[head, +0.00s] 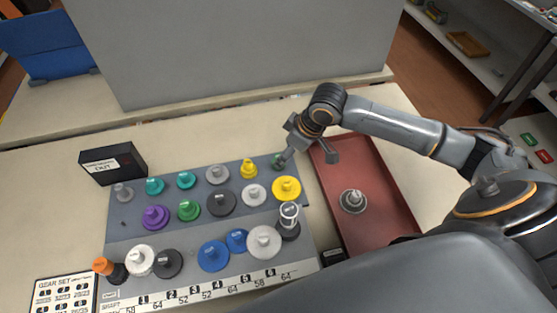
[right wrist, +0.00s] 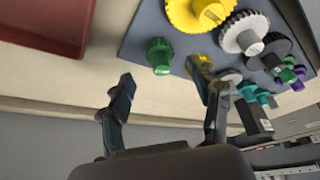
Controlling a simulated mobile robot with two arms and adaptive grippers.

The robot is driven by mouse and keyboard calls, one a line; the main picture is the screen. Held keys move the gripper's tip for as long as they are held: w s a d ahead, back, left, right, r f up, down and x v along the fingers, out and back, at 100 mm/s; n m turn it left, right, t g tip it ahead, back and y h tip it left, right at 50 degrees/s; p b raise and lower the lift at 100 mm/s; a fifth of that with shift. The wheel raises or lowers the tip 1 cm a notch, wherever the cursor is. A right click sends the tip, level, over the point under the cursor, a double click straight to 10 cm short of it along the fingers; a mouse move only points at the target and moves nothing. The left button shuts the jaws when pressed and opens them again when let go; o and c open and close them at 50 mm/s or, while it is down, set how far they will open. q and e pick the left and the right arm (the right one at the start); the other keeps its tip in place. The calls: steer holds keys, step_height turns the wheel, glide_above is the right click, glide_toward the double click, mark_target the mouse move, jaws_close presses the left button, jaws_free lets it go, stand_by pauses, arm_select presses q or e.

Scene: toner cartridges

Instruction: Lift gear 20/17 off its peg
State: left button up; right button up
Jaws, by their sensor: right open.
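The small gear labels are too small to read, so I cannot tell by its number which one is gear 20/17. A small green gear (head: 278,161) sits at the board's top right corner, and it also shows in the right wrist view (right wrist: 158,56). My right gripper (head: 308,157) is open and empty beside it, with one finger close to the green gear and the other over the red tray's edge. In the right wrist view the green gear lies ahead of the gap between the spread fingers (right wrist: 163,88). My left gripper is not in view.
The grey board (head: 120,220) holds several gears, including a yellow one (head: 286,187) near the green gear. A red tray (head: 390,205) to the right holds a grey gear (head: 353,200). A black box (head: 112,163) stands at the left. A grey panel (head: 235,50) rises behind.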

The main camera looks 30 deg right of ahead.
steer(key=x, duration=0.5)
steer(key=shift+w+a+p, duration=0.1)
steer(key=shift+w+p, duration=0.1)
steer(key=shift+p, duration=0.2)
steer(key=shift+r, duration=0.1)
steer(key=c, duration=1.1)
